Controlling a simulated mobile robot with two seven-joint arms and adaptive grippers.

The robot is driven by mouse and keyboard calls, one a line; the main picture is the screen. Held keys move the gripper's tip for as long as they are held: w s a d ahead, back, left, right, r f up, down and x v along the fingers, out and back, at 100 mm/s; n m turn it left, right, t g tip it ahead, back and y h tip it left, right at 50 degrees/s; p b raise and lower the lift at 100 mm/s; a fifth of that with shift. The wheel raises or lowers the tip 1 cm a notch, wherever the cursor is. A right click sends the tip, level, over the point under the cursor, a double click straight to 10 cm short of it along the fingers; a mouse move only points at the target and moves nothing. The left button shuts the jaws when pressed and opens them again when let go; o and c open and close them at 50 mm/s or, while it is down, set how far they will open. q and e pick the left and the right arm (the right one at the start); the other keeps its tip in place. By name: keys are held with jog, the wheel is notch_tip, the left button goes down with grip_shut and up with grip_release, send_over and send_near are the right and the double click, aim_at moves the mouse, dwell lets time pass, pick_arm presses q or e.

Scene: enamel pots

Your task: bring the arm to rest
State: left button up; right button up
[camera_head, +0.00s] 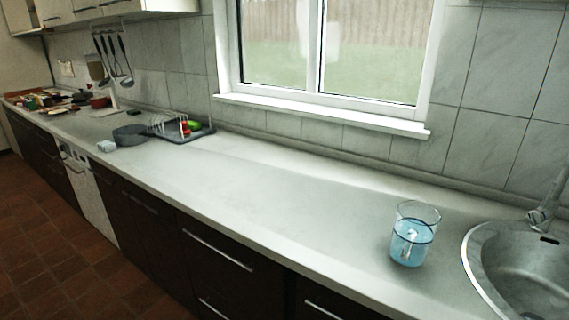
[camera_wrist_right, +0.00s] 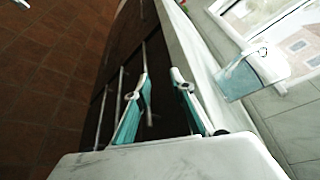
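My right gripper (camera_wrist_right: 160,76) shows in the right wrist view with its two teal-padded fingers apart and nothing between them. Past the fingers are the dark cabinet fronts and the counter edge. A clear glass jar (camera_head: 413,235) with blue contents stands upright on the counter, left of the sink. It also shows in the right wrist view (camera_wrist_right: 242,80), to the right of the fingers and apart from them. Neither gripper shows in the head view, and I cannot make out my left gripper in either view.
The long pale counter (camera_head: 290,205) is clear between the jar and the dish rack (camera_head: 182,130). A dark pan (camera_head: 130,135) and small items lie farther left. The round sink (camera_head: 525,270) is at the right. A window (camera_head: 325,55) is behind.

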jog(key=s+a+f+n+g+h+p, duration=0.1)
jog(key=s+a+f+n+h, duration=0.1)
jog(key=f+n, duration=0.8)
jog(key=s+a+f+n+g+h+p, duration=0.1)
jog(key=s+f+n+h, duration=0.3)
jog(key=f+n, duration=0.6)
jog(key=shift+s+a+f+n, duration=0.35)
jog(key=shift+s+a+n, duration=0.25)
jog(key=shift+a+n, duration=0.35)
